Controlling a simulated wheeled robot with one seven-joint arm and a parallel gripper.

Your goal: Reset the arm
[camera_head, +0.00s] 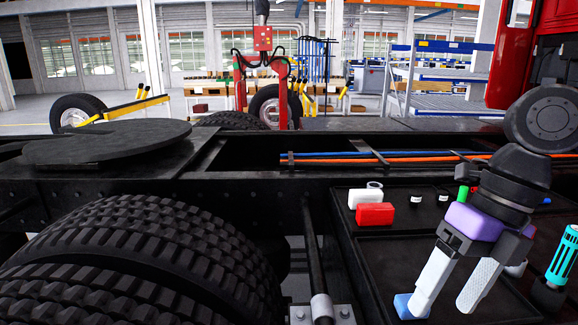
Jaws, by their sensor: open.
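My gripper (442,307) is at the lower right, on the black arm that reaches in from the right edge. Its two white fingers point down and stand apart, with nothing between them that I can make out. The fingers are over a black tray (385,265) on the truck frame. A blue object (404,306) lies at the left fingertip; I cannot tell whether they touch. The arm hides part of the tray.
The tray also holds a red box (375,214), a white box (364,199), small black items and a teal tool (563,255). A large tyre (140,255) fills the lower left. A red lifting device (264,70) and a wheel (270,105) stand behind the frame.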

